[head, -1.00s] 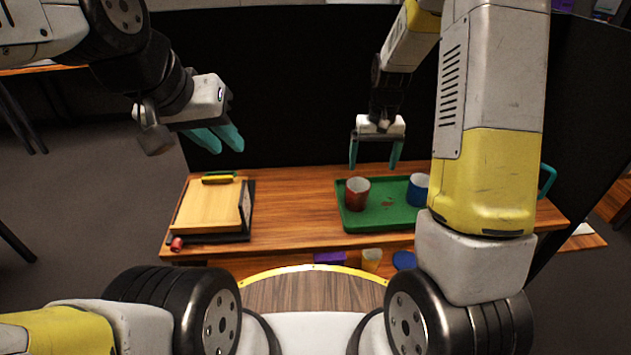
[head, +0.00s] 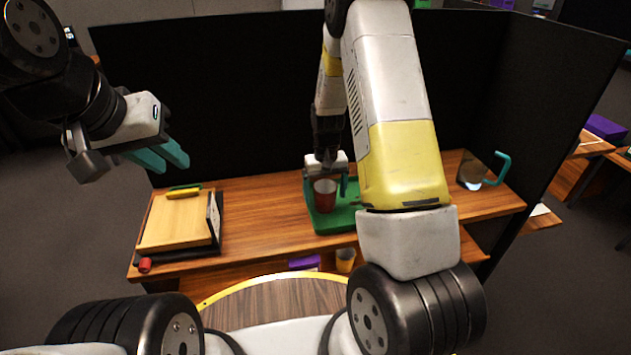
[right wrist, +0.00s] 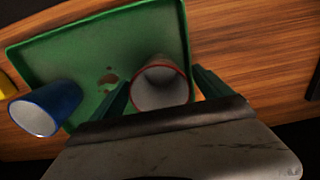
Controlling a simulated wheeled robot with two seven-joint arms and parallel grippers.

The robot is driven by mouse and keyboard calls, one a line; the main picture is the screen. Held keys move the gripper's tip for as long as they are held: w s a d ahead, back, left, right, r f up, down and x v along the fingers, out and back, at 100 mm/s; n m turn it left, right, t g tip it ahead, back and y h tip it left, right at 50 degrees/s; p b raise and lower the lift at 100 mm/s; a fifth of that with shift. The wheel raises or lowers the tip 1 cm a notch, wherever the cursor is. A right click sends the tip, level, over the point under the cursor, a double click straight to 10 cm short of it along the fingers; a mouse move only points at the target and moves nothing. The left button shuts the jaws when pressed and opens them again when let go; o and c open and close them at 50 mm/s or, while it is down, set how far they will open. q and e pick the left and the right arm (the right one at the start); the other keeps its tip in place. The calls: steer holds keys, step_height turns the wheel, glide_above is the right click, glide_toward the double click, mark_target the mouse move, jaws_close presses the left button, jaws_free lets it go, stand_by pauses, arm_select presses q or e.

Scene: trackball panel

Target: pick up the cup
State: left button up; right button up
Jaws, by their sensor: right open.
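A red cup (head: 325,195) stands on the green tray (head: 330,222) in the head view. In the right wrist view the cup (right wrist: 160,86) shows its open mouth, between the two teal fingers. My right gripper (head: 325,186) is open, low over the tray with its fingers at either side of the cup; contact cannot be told. A blue cup (right wrist: 46,108) is on the tray's left side in the right wrist view; my right arm hides it in the head view. My left gripper (head: 160,158) hangs in the air at the left, well away from the cups.
A wooden board (head: 178,220) on a dark base lies on the table's left. A clear pitcher with a teal handle (head: 474,175) stands at the right end. A yellow cup (head: 345,260) sits on a lower shelf. Dark partitions (head: 240,90) close off the back and right.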

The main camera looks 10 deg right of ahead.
steer(key=c, duration=1.5)
steer(key=shift+c, duration=0.3)
steer(key=shift+r, duration=0.15)
